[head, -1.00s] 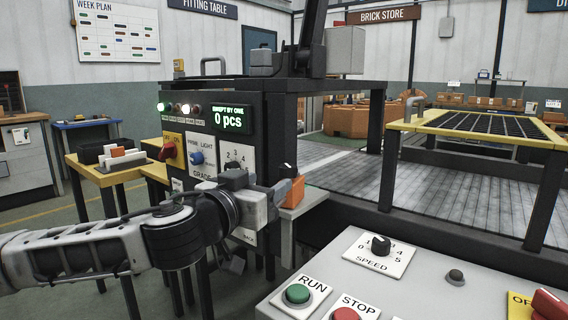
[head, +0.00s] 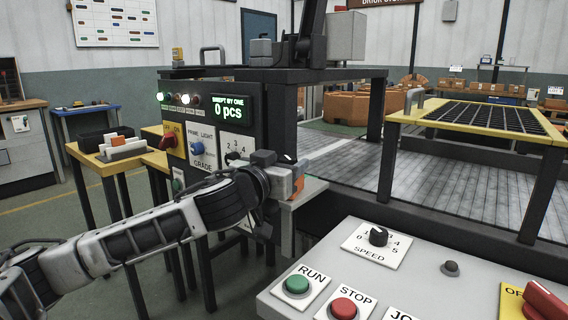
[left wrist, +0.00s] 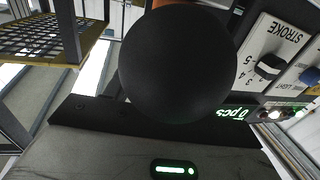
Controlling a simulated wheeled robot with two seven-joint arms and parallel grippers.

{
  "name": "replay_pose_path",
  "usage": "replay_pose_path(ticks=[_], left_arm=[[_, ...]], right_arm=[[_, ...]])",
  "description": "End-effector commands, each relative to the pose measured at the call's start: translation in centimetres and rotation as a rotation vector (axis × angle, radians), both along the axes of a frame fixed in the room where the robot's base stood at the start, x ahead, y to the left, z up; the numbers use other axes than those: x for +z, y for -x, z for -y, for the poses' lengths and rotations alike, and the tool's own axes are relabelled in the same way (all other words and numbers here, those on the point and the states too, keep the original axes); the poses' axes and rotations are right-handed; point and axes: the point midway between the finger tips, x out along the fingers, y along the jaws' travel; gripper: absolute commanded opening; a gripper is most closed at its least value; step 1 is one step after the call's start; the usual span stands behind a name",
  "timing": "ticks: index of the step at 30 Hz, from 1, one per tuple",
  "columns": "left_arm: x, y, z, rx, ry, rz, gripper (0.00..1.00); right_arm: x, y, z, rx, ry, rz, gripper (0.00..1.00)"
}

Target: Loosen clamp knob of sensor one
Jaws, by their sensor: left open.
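A large matt black ball-shaped knob (left wrist: 178,65) fills the middle of the left wrist view, very close to the camera. An orange part (left wrist: 178,3) shows at the top edge behind it. I cannot tell from a label whether this is the clamp knob of sensor one. In the head view an orange block (head: 298,187) sits at the right side of the dark control cabinet (head: 258,135), partly hidden by my left gripper (head: 294,174). My left gripper is open beside that block; its fingertips are hard to make out. My right gripper is out of view.
The cabinet carries a red switch (head: 168,141), a blue knob (head: 197,148) and a lit display (head: 230,113) reading 0 pcs. A grey console (head: 330,270) with RUN and STOP buttons stands in front. A yellow-framed rack (head: 415,115) stands at the right.

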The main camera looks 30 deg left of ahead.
Motion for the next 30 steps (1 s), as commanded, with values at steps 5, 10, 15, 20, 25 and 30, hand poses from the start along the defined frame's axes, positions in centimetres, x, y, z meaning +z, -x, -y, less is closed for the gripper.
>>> replay_pose_path(ticks=[5, 10, 15, 20, 25, 30], left_arm=[[0.0, 0.0, 0.0, 0.0, 0.0, 0.0, 0.27], [0.0, 0.0, 0.0, 0.0, 0.0, -0.001, 0.1], [0.0, 0.0, 0.1, 0.018, 0.003, -0.001, 0.1], [-0.1, 0.0, 0.4, 0.079, 0.007, -0.001, 0.11], [-0.1, -0.1, 0.6, 0.19, 0.01, -0.003, 0.11], [-0.1, -0.1, 0.8, 0.311, 0.011, -0.004, 0.11]], right_arm=[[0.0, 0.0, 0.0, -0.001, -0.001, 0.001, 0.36], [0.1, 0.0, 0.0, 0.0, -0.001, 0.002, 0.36], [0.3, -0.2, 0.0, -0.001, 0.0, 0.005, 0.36], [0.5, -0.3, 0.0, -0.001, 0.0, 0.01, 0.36], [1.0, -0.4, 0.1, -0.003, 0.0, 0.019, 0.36], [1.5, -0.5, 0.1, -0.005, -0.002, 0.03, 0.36]])
